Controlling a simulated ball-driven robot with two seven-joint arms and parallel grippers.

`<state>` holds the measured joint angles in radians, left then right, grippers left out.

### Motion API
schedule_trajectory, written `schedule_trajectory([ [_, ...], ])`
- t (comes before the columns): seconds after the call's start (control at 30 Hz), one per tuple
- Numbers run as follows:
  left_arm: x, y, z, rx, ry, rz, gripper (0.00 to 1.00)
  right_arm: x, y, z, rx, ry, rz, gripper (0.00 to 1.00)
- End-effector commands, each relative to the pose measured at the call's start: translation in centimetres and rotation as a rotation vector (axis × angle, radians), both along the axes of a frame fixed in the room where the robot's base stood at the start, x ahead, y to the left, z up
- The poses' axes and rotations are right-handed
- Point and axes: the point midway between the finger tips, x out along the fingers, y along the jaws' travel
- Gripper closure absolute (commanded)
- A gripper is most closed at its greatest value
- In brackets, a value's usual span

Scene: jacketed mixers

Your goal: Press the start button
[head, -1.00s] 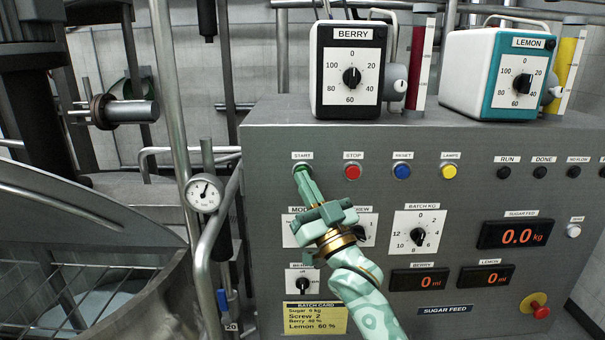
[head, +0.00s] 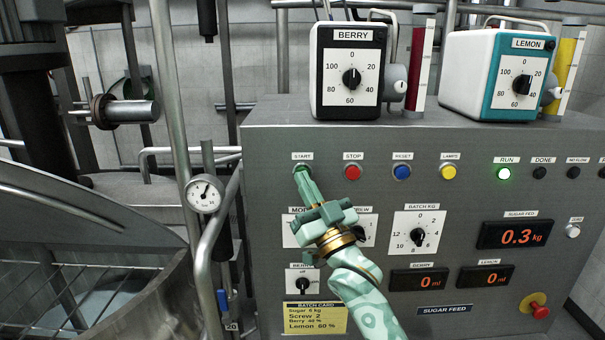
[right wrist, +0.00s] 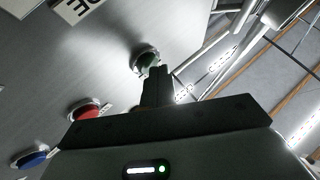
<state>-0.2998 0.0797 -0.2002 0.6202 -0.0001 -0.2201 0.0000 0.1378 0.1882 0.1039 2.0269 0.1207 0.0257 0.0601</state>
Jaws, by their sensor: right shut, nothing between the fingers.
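The green start button (right wrist: 145,60) shows in the right wrist view, with the closed fingertips of my right gripper (right wrist: 156,82) at it. In the head view my right gripper (head: 300,172) reaches up to the button under the START label (head: 302,156) and hides most of it. The gripper is shut and empty, and its tips look to be touching the button. The RUN lamp (head: 503,174) is lit bright green. The sugar feed display (head: 516,235) reads 0.3 kg. My left gripper is not in view.
Right of the start button are the red stop (head: 353,172), blue reset (head: 402,171) and yellow lamps (head: 448,171) buttons. Dials sit below. A red emergency knob (head: 540,311) is at lower right. The BERRY (head: 345,65) and LEMON (head: 488,75) units stand on top. Pipes and a vessel (head: 150,310) are left.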

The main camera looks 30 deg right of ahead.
Motion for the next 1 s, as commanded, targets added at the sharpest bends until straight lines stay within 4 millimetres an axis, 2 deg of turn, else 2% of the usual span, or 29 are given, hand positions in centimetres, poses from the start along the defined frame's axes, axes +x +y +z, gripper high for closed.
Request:
schedule_trajectory([
  [0.23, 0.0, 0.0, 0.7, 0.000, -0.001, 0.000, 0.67, -1.0, 0.6, 0.1, 0.002, 0.000, 0.000, 1.00],
  [0.57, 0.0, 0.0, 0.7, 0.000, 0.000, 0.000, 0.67, -1.2, 0.7, 0.0, 0.001, 0.000, 0.001, 1.00],
  [1.0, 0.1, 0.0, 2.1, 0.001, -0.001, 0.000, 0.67, -4.6, 2.9, 0.0, 0.002, 0.001, 0.001, 1.00],
])
